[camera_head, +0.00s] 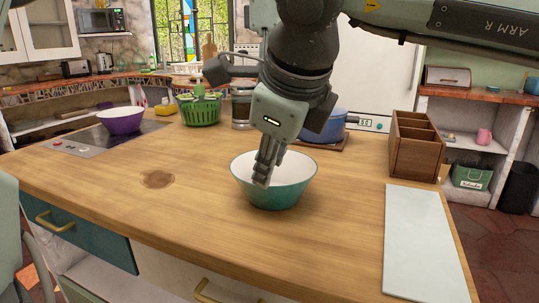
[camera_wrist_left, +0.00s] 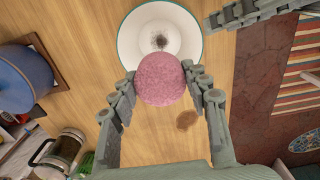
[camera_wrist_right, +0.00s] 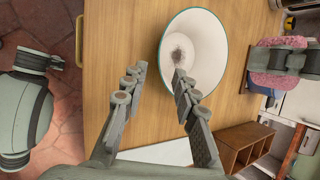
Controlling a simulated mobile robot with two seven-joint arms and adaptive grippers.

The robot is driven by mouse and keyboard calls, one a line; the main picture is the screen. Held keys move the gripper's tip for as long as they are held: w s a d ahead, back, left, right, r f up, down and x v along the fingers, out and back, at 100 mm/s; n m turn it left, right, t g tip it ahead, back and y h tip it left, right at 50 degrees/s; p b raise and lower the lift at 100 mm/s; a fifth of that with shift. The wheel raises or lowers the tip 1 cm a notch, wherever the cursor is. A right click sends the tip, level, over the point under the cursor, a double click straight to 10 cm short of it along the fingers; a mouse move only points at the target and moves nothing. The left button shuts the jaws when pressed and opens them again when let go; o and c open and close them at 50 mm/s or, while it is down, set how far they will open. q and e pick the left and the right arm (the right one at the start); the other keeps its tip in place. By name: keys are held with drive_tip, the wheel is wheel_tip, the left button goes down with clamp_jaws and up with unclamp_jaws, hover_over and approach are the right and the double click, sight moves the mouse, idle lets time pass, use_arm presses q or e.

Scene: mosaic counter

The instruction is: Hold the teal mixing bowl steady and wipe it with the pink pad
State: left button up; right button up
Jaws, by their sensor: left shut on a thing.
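The teal mixing bowl (camera_head: 275,195) stands upright on the wooden counter, white inside; the left wrist view shows a dark smudge (camera_wrist_left: 160,42) on its bottom. My right gripper (camera_head: 265,168) is at the bowl's near-left rim. In the right wrist view, its fingers (camera_wrist_right: 160,74) are apart, one overlapping the bowl's inside and the other outside the rim; contact is unclear. My left gripper (camera_wrist_left: 163,82) is shut on the round pink pad (camera_wrist_left: 161,79), which overlaps the bowl's edge in the left wrist view. The pad and left gripper are hidden in the head view.
A blue pot (camera_head: 327,127) and a wooden compartment box (camera_head: 415,145) stand behind and right of the bowl. A white board (camera_head: 420,240) lies at the right edge. A purple bowl (camera_head: 121,120) and green basket (camera_head: 200,110) stand left. Counter left of the bowl is clear.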

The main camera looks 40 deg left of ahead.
sight(260, 195)
drive_tip(key=x, duration=1)
drive_tip(key=shift+a+f, duration=0.15)
drive_tip(key=shift+f, duration=0.15)
clamp_jaws()
use_arm(q)
drive_tip(key=shift+f, duration=0.1)
wheel_tip(260, 195, down, 7)
drive_tip(key=shift+d+f, duration=0.2)
